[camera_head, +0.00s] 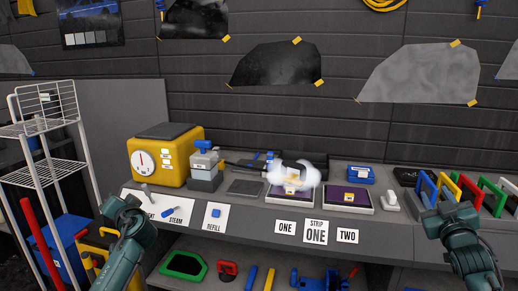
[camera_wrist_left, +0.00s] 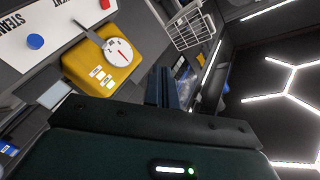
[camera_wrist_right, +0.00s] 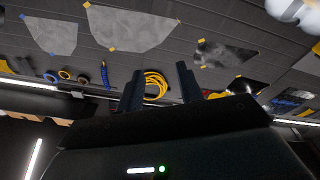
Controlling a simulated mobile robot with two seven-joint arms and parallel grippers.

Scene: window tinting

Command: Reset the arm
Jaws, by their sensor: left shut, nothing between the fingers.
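My left gripper (camera_wrist_left: 166,88) is shut and empty, its fingers pressed together in the left wrist view. In the head view the left arm (camera_head: 126,225) stands at the front left, before the bench and the yellow steam machine (camera_head: 160,158). My right gripper (camera_wrist_right: 160,88) is open and empty, with a clear gap between its fingers in the right wrist view. In the head view the right arm (camera_head: 458,222) stands at the front right, near the coloured frames. Neither gripper touches any object that I can make out.
The bench (camera_head: 258,226) carries two trays with purple mats; a white cloud (camera_head: 309,173) hangs over the left one (camera_head: 282,202). Coloured frames (camera_head: 470,188) stand at the right. A white wire rack (camera_head: 44,172) stands at the left. Film sheets (camera_head: 275,64) hang on the wall.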

